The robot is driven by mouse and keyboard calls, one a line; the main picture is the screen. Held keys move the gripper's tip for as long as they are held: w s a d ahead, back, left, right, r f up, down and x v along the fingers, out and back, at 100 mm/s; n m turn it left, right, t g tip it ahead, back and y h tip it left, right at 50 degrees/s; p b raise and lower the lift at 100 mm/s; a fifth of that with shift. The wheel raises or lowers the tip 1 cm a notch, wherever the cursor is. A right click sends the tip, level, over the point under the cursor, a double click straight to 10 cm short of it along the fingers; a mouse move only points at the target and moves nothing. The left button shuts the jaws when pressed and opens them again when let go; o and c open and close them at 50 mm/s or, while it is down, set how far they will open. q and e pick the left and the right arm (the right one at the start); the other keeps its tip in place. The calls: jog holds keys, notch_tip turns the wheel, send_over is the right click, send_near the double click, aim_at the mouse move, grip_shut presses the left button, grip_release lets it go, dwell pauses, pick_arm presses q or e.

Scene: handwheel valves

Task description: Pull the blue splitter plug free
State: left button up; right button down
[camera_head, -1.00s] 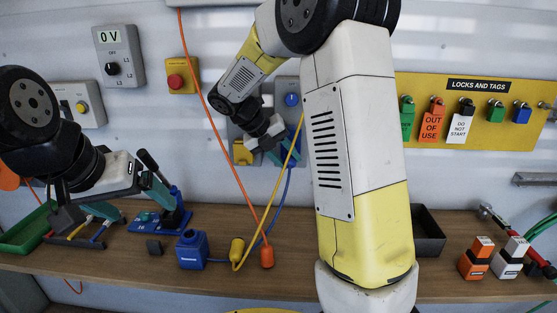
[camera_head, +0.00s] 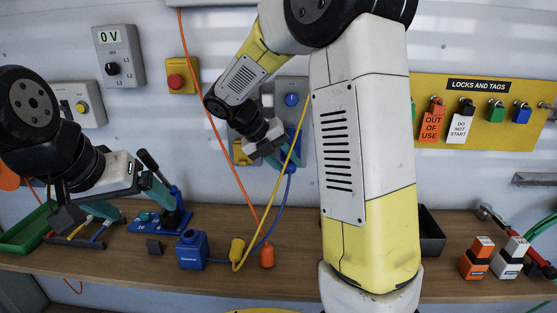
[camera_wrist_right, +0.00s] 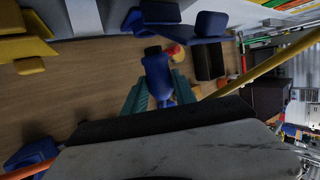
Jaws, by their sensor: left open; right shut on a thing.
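The blue splitter plug (camera_wrist_right: 157,72) is between the teal fingers of my right gripper (camera_wrist_right: 160,92) in the right wrist view, its dark end facing the blue wall socket (camera_wrist_right: 150,20). A small gap seems to show between plug and socket. In the head view my right gripper (camera_head: 266,150) is at the wall, and the plug (camera_head: 290,168) shows at its right with a blue cable hanging down. A blue splitter box (camera_head: 192,250) stands on the bench. My left gripper (camera_head: 112,205) is open and empty above the bench's left side.
A yellow socket (camera_head: 241,152) is left of my right gripper. Orange and yellow cables hang close by, their connectors (camera_head: 237,249) on the bench (camera_head: 300,275). A blue stand (camera_head: 174,213) and green tray (camera_head: 27,232) are at left. A dark bin (camera_head: 432,235) is partly behind my right arm.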

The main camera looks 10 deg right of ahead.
jog(key=shift+s+a, duration=0.25)
jog(key=shift+s, duration=0.65)
jog(key=shift+s+a, duration=0.3)
jog(key=shift+s, duration=0.55)
jog(key=shift+s+a, duration=0.25)
jog(key=shift+s, duration=0.65)
